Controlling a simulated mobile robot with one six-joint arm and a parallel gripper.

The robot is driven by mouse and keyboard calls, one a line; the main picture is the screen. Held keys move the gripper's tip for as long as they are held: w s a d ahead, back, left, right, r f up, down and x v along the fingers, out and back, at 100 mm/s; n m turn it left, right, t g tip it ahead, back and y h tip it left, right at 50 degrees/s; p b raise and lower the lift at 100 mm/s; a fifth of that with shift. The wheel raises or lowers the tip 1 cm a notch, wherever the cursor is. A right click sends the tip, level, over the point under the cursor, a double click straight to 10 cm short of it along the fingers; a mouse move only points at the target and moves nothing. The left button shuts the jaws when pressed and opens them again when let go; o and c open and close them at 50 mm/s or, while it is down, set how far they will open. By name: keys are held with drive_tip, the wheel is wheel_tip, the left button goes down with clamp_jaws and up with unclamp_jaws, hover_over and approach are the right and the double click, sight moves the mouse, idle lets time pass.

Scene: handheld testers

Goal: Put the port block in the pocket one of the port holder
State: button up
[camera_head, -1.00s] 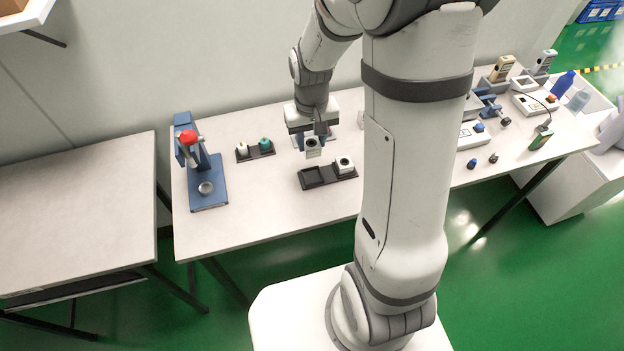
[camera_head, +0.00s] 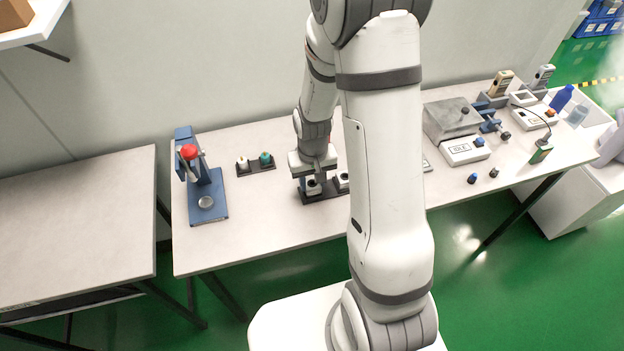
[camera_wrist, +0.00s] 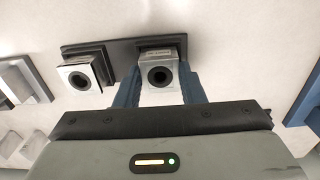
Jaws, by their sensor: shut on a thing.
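My gripper (camera_head: 313,180) is shut on a pale port block (camera_head: 313,188) with a round black opening. In the wrist view, its blue fingers (camera_wrist: 160,88) flank this block (camera_wrist: 160,58). The dark port holder (camera_head: 318,200) lies on the table; in the wrist view its dark rim (camera_wrist: 122,44) shows behind the blocks. The held block is at the holder's left pocket in the head view; I cannot tell whether it rests on the pocket floor. A second, similar block (camera_head: 342,180) sits in the other pocket, also seen in the wrist view (camera_wrist: 82,77).
A blue press with a red knob (camera_head: 207,180) stands to the left. A grey box and white devices (camera_head: 466,150) fill the right. Bare table lies in front of the press and holder.

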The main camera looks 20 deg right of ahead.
drive_tip(key=shift+f, duration=0.2)
drive_tip(key=o, duration=1)
drive_tip(key=shift+o, duration=0.2)
wheel_tip(320, 180, up, 12)
drive_tip(key=s+r+t, duration=0.2)
drive_tip(key=s+r, duration=1)
drive_tip(key=s, duration=0.2)
drive_tip(key=shift+t, duration=0.3)
